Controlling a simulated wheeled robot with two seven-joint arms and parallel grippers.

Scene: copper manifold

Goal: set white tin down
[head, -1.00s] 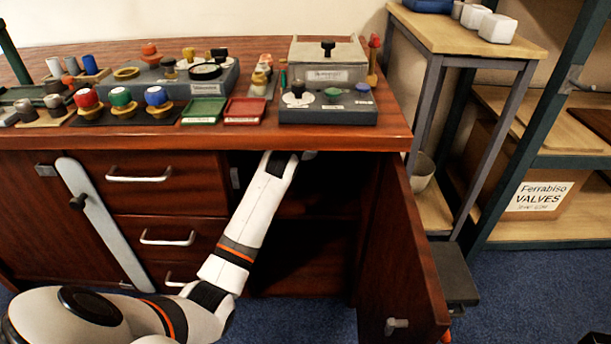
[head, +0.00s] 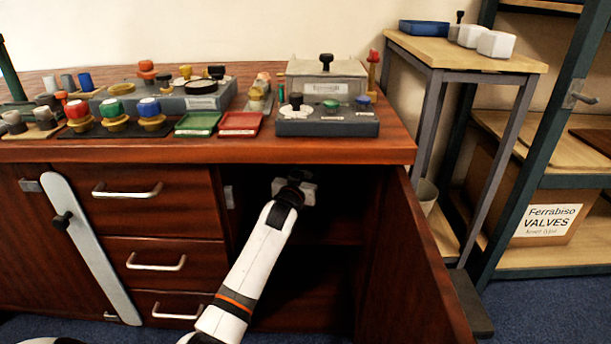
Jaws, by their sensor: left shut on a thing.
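My left arm reaches into the open cabinet (head: 325,250), under the worktop. My left gripper (head: 302,189) is in the upper part of the opening, small and dim, seen from behind. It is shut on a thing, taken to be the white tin. The tin cannot be made out apart from the pale end of the gripper, and whether it touches the shelf (head: 322,246) below is hidden. My right gripper is not in view.
The cabinet door (head: 405,265) stands open on the right. The worktop (head: 230,151) above carries coloured knobs, trays and a grey box (head: 327,82). Two white containers (head: 497,43) stand on the side table (head: 465,60). Drawers (head: 163,192) are left of the opening.

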